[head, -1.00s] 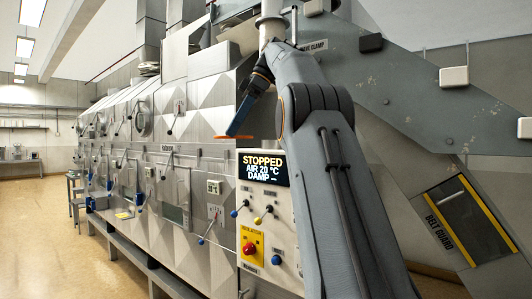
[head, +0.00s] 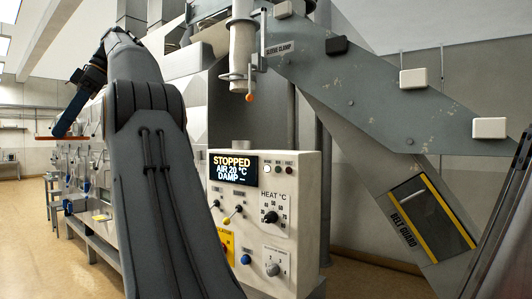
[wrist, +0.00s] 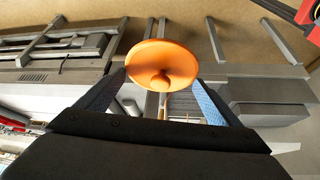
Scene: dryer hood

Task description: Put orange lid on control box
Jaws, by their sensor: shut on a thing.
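The orange lid (wrist: 163,62) is a round disc with a knob, held between the two fingers of my gripper (wrist: 160,85) in the wrist view. In the head view the lid (head: 46,138) shows edge-on as a thin orange strip at the far left, below my gripper (head: 62,128). My gripper is shut on the lid, up in the air and well to the left of the control box. The control box (head: 300,180) is cream, with a display reading STOPPED, knobs and small levers. My arm hides part of its left side.
A white vertical sleeve (head: 242,50) with a clamp and a small orange ball hangs above the control box. A grey sloping conveyor (head: 365,75) with a belt guard (head: 432,220) stands to the right. The metal dryer (head: 85,165) runs along the left behind my arm.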

